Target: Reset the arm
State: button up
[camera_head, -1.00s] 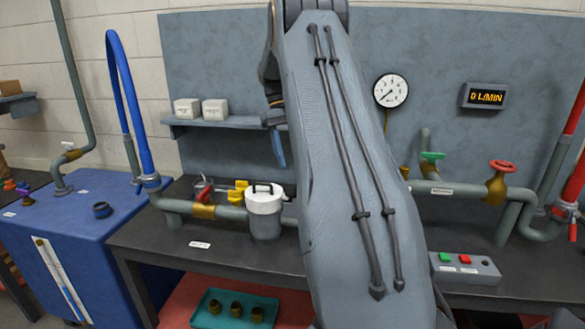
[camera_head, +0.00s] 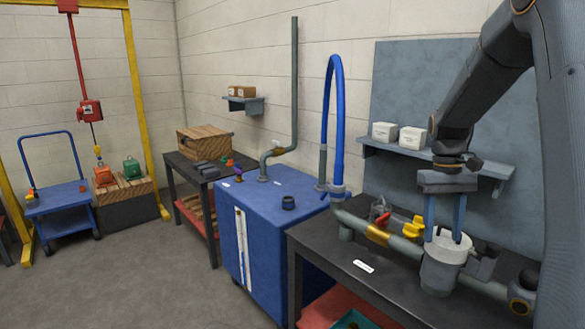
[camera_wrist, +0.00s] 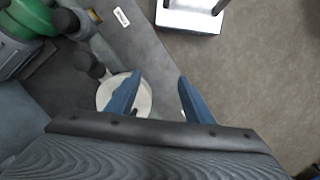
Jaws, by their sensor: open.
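My gripper (camera_head: 444,238) points down with two blue fingers spread apart. In the head view its fingertips overlap the top of a grey canister with a white lid (camera_head: 455,250). In the wrist view my gripper (camera_wrist: 158,80) has nothing between its fingers. The round white lid (camera_wrist: 108,94) shows below and beyond the left finger, partly covered by it. I cannot tell the exact height of the fingertips above the lid. My arm comes in from the right edge and bends down to the wrist.
A shelf (camera_head: 483,168) with white boxes is behind the gripper. A blue cabinet (camera_head: 270,241) and a blue cart (camera_head: 60,204) stand left. The floor between is clear.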

jog(key=s+a+f+t, duration=0.1)
jog(key=s+a+f, duration=0.2)
jog(key=s+a, duration=0.6)
jog(key=s+a+f+t, duration=0.2)
jog(key=s+a+f, duration=0.2)
jog(key=s+a, duration=0.5)
jog(key=shift+a+f, duration=0.2)
jog(key=shift+f, duration=0.05)
